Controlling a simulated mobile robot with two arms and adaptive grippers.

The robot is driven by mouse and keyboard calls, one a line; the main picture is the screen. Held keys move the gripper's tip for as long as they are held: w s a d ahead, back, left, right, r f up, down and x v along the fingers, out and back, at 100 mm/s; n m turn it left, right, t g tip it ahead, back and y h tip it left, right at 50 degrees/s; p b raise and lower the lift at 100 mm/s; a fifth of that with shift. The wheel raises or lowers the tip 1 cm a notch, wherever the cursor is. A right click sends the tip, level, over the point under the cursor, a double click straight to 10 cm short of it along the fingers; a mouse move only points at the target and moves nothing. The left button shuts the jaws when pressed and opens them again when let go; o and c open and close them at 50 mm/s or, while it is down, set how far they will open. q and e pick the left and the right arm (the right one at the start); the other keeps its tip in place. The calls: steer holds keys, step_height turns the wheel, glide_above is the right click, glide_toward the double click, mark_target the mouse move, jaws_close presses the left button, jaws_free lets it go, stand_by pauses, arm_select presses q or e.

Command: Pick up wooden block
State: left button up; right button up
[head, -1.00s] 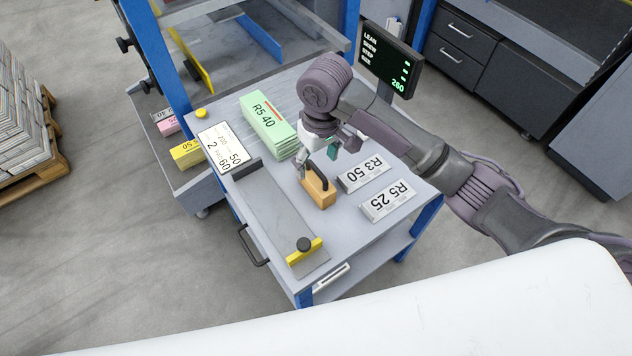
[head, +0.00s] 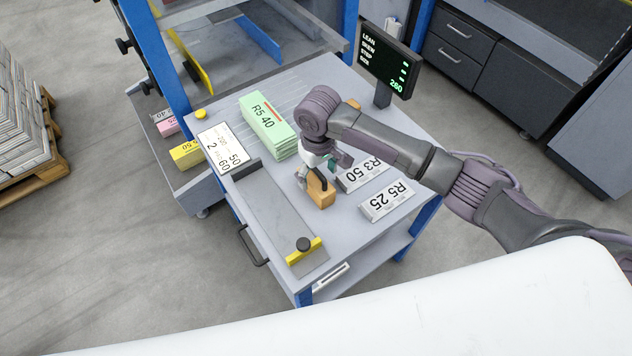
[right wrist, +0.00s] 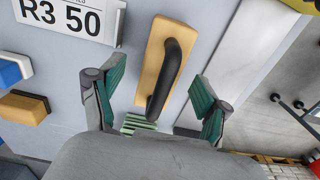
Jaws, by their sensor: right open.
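The wooden block (head: 321,197) stands on the grey table (head: 290,243), with a black handle on its top. My right gripper (head: 318,178) is over the block in the head view, coming down from above. In the right wrist view, the block (right wrist: 151,68) and its black handle (right wrist: 171,72) lie between the two green-padded fingers of the right gripper (right wrist: 160,98). The fingers are spread wide and apart from the handle. My left gripper is not in view.
Label blocks "R3 50" (head: 361,174) and "R5 25" (head: 387,201) lie right of the wooden block. A green paper stack (head: 268,122) is behind it. A metal plate with a yellow stop (head: 304,251) lies to the left. A display (head: 389,60) stands at the back right.

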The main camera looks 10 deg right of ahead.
mark_target(316, 179)
step_height(316, 179, down, 3)
steer(key=shift+a+f, duration=0.15)
steer(key=shift+f, duration=0.05)
steer(key=shift+c, duration=0.2)
steer(key=c, duration=1.4)
steer(key=shift+r, duration=0.1)
steer(key=shift+w+r, duration=0.1)
steer(key=r, duration=0.4)
steer(key=shift+d, duration=0.25)
steer(key=s+d+r+b, duration=0.1)
steer(key=s+d+r, duration=0.2)
steer(key=d+r, duration=0.6)
steer(key=s+a+r+m, duration=0.1)
steer(key=s+r+m, duration=0.3)
steer(key=s, duration=0.7)
steer(key=shift+r, duration=0.9)
